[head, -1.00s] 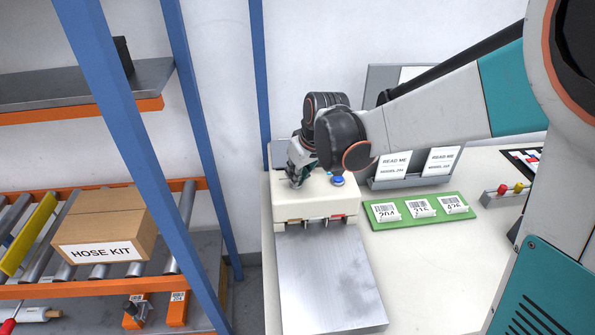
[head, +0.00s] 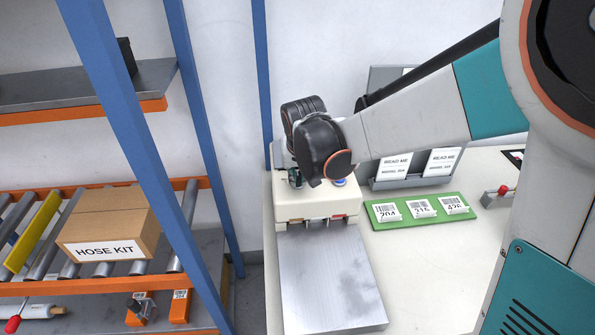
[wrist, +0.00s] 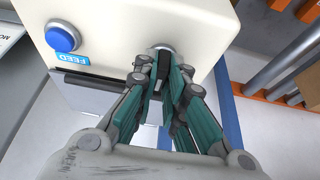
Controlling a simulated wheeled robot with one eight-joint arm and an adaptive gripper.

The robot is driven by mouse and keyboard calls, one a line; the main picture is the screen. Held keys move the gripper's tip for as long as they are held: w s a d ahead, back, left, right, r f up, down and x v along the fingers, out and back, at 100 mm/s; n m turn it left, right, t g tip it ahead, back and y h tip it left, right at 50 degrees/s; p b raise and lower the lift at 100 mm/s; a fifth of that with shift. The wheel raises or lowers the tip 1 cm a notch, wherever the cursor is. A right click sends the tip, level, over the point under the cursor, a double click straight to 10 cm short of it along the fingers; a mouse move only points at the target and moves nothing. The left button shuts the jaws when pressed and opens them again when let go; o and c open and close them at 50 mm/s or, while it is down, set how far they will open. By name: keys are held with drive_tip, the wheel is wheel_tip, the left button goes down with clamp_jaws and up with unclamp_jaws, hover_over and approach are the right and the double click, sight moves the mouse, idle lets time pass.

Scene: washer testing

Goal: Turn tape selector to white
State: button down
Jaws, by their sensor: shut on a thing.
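The tape machine (head: 318,209) is a cream box on the table, with a metal plate running out from its front. Its tape selector (wrist: 161,49) is a round grey knob on the top face, seen in the wrist view. My gripper (wrist: 161,70) is shut on the selector, with its fingers on either side of a dark part of it. In the head view my gripper (head: 294,178) is over the top left of the machine, mostly hidden by my wrist. The selector's pointer and colour marks cannot be made out.
A blue button (wrist: 63,38) with a FEED label is beside the selector. A green tray (head: 422,211) with numbered cards and a grey rack (head: 385,183) with READ ME cards stand to the right. Blue shelf posts and a HOSE KIT box (head: 108,222) are left.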

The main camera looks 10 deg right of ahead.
sight(298, 177)
drive_tip(key=c, duration=1.9)
unclamp_jaws()
drive_tip(key=shift+c, duration=0.2)
wheel_tip(298, 177, up, 10)
drive_tip(key=shift+s, duration=0.15)
